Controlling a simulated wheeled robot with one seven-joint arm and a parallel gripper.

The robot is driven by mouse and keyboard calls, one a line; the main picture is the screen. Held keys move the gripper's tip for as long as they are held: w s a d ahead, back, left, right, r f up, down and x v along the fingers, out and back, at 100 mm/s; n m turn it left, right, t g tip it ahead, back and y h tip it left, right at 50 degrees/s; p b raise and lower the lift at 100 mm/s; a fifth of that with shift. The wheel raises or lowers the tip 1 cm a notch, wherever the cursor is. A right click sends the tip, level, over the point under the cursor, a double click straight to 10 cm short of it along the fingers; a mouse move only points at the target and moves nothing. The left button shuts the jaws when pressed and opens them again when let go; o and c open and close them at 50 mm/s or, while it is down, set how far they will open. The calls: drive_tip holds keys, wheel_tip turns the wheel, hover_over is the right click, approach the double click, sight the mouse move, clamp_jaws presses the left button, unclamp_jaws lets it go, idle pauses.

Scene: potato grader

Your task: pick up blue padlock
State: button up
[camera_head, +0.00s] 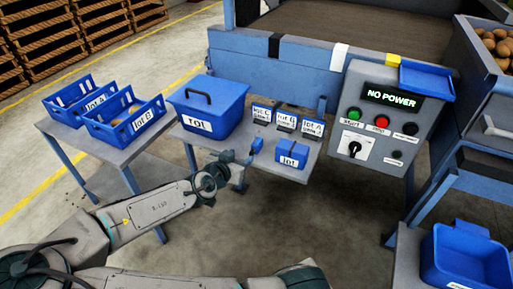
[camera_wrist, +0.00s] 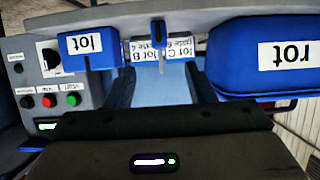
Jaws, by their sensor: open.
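The blue padlock (camera_head: 256,146) appears as a small blue block near the front edge of the grey shelf, between the rot bin and a small blue lot box. In the wrist view a small blue piece with a grey bar (camera_wrist: 158,34) shows at top centre and appears to be the padlock. My gripper (camera_head: 238,168) is open, at the shelf's front edge, just left of and nearer than the padlock. No contact shows. Its fingertips are small and hard to make out. The dark gripper housing fills the lower wrist view.
The blue rot bin (camera_head: 208,106) stands left of the padlock, the lot box (camera_head: 292,154) right, and several lot cards (camera_head: 286,119) behind. A control panel (camera_head: 374,123) reads NO POWER. Blue crates (camera_head: 124,121) sit on the left table. Floor before the shelf is clear.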

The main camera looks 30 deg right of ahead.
sight(253, 148)
drive_tip(key=b+x, duration=0.1)
drive_tip(key=x, duration=0.3)
drive_tip(key=b+x, duration=0.1)
drive_tip(key=x, duration=0.3)
drive_tip(key=b+x, duration=0.1)
drive_tip(key=x, duration=0.3)
drive_tip(key=shift+d+f+b, duration=0.1)
drive_tip(key=shift+f+b, duration=0.2)
drive_tip(key=shift+f, duration=0.05)
drive_tip(key=c, duration=1.1)
